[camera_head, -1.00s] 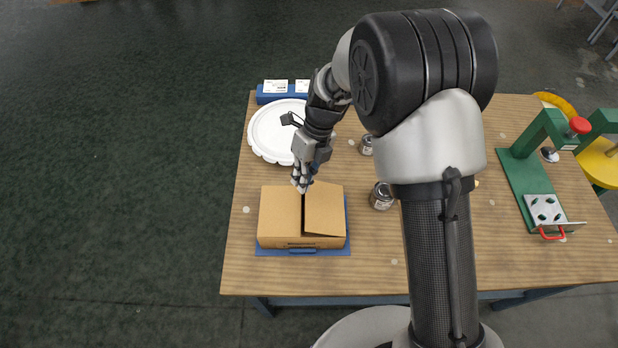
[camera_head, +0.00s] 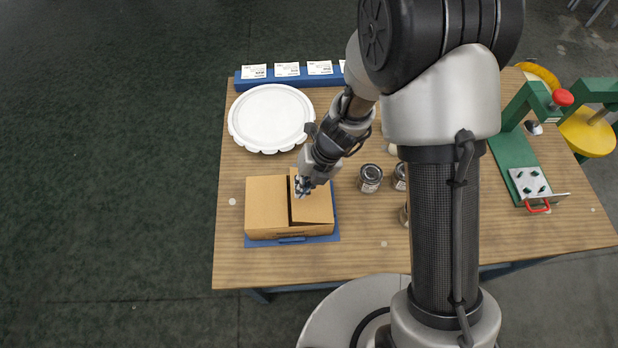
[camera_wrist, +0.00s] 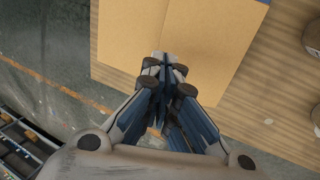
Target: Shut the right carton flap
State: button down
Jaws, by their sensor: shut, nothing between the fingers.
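The brown carton (camera_head: 268,222) stands on a blue base (camera_head: 336,212) near the table's left front. Its left flap (camera_head: 266,198) lies flat. The right flap (camera_head: 316,208) sits slightly raised and askew, with a dark gap along the seam and a dark sliver at its front edge. My gripper (camera_head: 301,188) is shut and empty, its tips over the right flap near the seam; I cannot tell whether they touch it. In the wrist view the shut fingers (camera_wrist: 165,68) point at the carton top (camera_wrist: 150,30), where a faint seam shows.
Metal cans (camera_head: 370,178) stand right of the carton, close to my arm. A white round lid (camera_head: 270,118) lies behind it, with a blue rack of labelled cards (camera_head: 288,80) at the back edge. A green press (camera_head: 515,155) stands at the right. Bare table lies in front of the carton.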

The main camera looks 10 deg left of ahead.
aim_at(292, 197)
jog(key=b+x, duration=0.1)
jog(key=x, duration=0.3)
jog(key=x, duration=0.3)
jog(key=shift+a, duration=0.3)
jog(key=shift+r, duration=0.15)
